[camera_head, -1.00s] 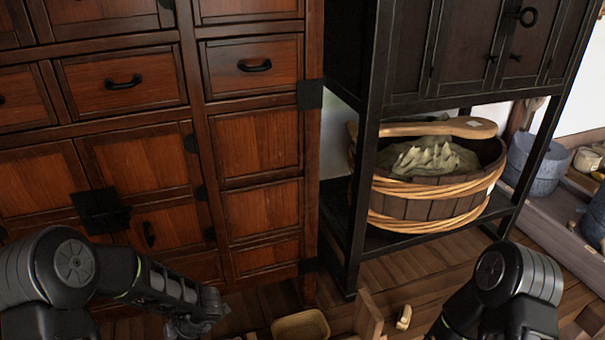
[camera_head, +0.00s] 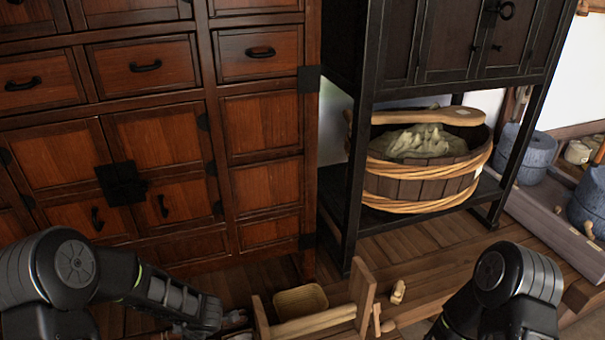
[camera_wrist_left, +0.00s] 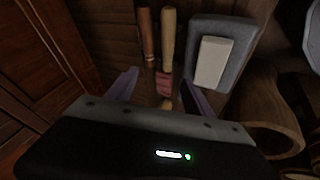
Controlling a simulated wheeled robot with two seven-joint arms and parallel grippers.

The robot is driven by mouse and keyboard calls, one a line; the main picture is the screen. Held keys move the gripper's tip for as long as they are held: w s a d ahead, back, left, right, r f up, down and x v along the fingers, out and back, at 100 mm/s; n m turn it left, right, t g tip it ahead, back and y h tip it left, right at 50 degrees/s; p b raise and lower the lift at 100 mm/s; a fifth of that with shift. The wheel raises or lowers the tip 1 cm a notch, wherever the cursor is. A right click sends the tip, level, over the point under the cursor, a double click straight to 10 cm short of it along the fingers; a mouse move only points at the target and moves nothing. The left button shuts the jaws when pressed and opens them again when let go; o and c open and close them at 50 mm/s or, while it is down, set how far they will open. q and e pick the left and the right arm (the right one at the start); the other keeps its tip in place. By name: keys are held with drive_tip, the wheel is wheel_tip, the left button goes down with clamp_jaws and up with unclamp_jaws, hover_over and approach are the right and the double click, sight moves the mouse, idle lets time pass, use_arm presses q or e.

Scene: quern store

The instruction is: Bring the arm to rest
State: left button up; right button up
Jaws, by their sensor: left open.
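My left arm (camera_head: 130,280) comes in low from the left in the head view, in front of the red-brown cabinet. Its gripper is at the bottom edge there and hard to make out. In the left wrist view the left gripper (camera_wrist_left: 162,92) is open, its two fingers apart. Two wooden handles (camera_wrist_left: 168,40) lie beyond and partly between the fingers, with a reddish piece at the end of one. No grip on them shows. My right arm (camera_head: 505,285) shows at the lower right of the head view; its gripper is out of sight.
A drawer cabinet (camera_head: 260,125) stands at the left. A black stand (camera_head: 357,190) holds a wooden tub (camera_head: 420,185). A wooden frame (camera_head: 362,295) and a small tan tray (camera_head: 300,301) are low in front. A grey tray (camera_wrist_left: 238,45) with a pale block (camera_wrist_left: 212,62) lies beside the handles.

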use_arm(q)
drive_tip(key=s+d+f+m+t+h, duration=0.1)
drive_tip(key=s+d+f+m+h, duration=0.15)
drive_tip(key=d+m, duration=0.25)
drive_tip(key=s+d+f+m+h, duration=0.1)
drive_tip(key=d+f+m+h, duration=0.15)
drive_tip(key=d+m, duration=0.2)
drive_tip(key=s+d+f+m+g+h, duration=0.2)
drive_tip(key=s+d, duration=0.4)
drive_tip(key=s, duration=0.3)
drive_tip(key=s+d+f+m+g+h, duration=0.2)
drive_tip(key=s+d+f+m, duration=0.2)
drive_tip(key=s, duration=0.5)
drive_tip(key=shift+s+d+f+m+b, duration=0.25)
drive_tip(key=shift+s+d+m+b, duration=0.15)
drive_tip(key=shift+d+m, duration=0.7)
